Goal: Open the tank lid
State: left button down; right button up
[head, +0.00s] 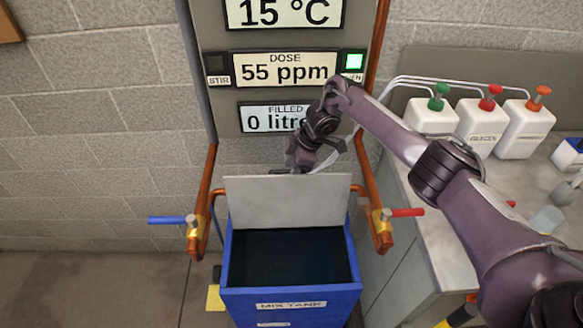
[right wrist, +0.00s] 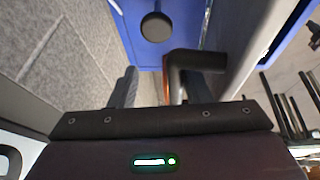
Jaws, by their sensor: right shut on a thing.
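The blue mix tank (head: 290,299) stands at the lower middle of the head view, and its dark inside shows. Its grey lid (head: 288,204) is raised about upright along the tank's back edge. My right gripper (head: 303,166) is at the lid's top edge, on the far side, with its fingertips hidden there. In the right wrist view, a dark bent handle (right wrist: 196,63) lies between the fingers of my right gripper (right wrist: 163,88), which is shut on it. My left gripper is not in view.
Pipes with a blue-handled valve (head: 172,220) and a red-handled valve (head: 402,212) flank the tank. A display panel (head: 284,69) reads 15 °C, 55 ppm and 0 litres. White bottles (head: 480,122) stand on the right counter (head: 424,222). The floor at left is mostly clear.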

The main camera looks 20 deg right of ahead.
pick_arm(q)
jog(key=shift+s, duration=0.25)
pick_arm(e)
jog(key=shift+w+r, duration=0.2)
jog(key=shift+r, duration=0.1)
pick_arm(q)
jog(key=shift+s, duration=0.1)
pick_arm(e)
jog(key=v, duration=0.7)
jog(key=shift+s+d+r, duration=0.2)
jog(key=shift+s, duration=0.1)
jog(key=shift+f, duration=0.1)
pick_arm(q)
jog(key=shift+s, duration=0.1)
pick_arm(e)
jog(key=shift+s+f, duration=0.1)
